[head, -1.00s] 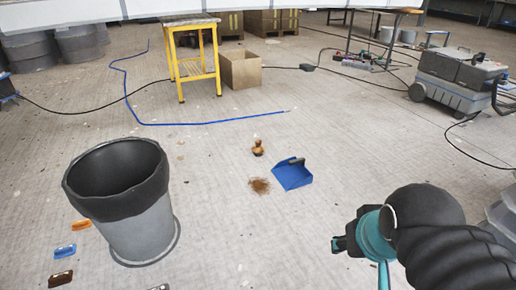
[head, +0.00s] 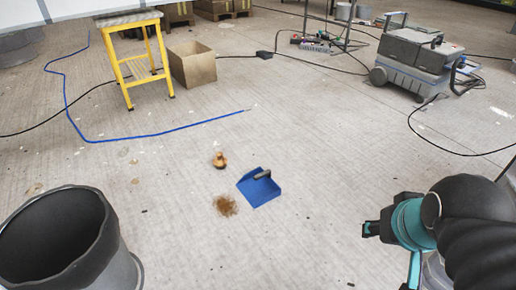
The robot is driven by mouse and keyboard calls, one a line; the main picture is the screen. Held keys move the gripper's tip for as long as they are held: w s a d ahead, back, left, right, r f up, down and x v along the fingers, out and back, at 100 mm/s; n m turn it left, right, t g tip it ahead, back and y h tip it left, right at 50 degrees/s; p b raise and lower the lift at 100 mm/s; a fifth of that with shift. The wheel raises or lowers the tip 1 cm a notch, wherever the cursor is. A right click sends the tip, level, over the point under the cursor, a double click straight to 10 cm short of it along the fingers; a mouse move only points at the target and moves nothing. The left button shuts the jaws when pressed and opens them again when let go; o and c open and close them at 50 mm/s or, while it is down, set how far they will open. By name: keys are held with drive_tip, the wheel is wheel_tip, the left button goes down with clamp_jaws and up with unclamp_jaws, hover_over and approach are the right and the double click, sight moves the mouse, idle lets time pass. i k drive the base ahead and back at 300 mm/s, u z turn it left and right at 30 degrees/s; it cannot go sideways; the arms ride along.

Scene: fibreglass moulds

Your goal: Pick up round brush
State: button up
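A small round brush (head: 220,160) with a tan, knobbed wooden top stands on the floor near the middle of the head view. It is just left of and beyond a blue dustpan (head: 261,188) with a dark handle. A patch of brown debris (head: 226,206) lies on the floor below the brush. My gripper (head: 370,229) is at the right, well apart from the brush and nearer to me. It is seen from the side and is small, so its finger opening cannot be made out.
A grey bin with a dark liner (head: 62,240) stands at the lower left. A yellow stool (head: 135,60), a cardboard box (head: 193,65) and a blue cable (head: 160,132) lie beyond the brush. A grey machine (head: 415,65) is at the upper right.

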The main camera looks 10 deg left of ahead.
sight(220, 162)
drive_tip(key=z, duration=0.25)
drive_tip(key=i, duration=1.2)
drive_tip(key=u, duration=0.55)
drive_tip(key=i, duration=0.9)
drive_tip(key=u, duration=0.95)
drive_tip(key=i, duration=0.25)
drive_tip(key=u, duration=0.2)
